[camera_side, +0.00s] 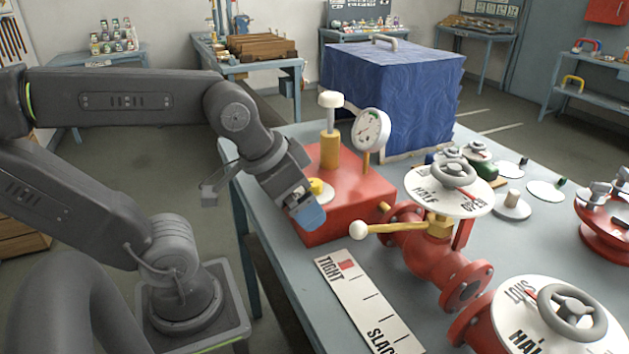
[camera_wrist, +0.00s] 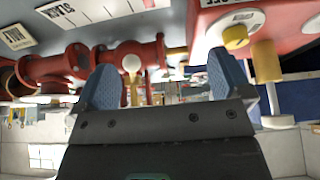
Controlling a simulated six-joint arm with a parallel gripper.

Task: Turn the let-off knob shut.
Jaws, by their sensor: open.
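The let-off knob looks to be the small yellow knob (camera_side: 320,189) on a white plate on the red box (camera_side: 357,205); my gripper partly covers it in the side view. In the wrist view the yellow knob (camera_wrist: 235,37) is at upper right, beside a partly cut-off lettered plate (camera_wrist: 238,20). My gripper (camera_side: 308,212) is over the box's near left part, close to the knob; I cannot tell the exact gap. Its blue fingers (camera_wrist: 166,80) stand apart in the wrist view with no knob between them; the knob lies outside them, above the right finger.
A white-topped plunger (camera_side: 330,130) and a gauge (camera_side: 371,129) rise from the box. Right of it is a red valve body (camera_side: 432,250) with a yellow lever (camera_side: 400,228) and lettered handwheel dial (camera_side: 420,185). A TIGHT–SLACK scale (camera_side: 365,300) lies in front. A blue-covered block (camera_side: 390,90) stands behind.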

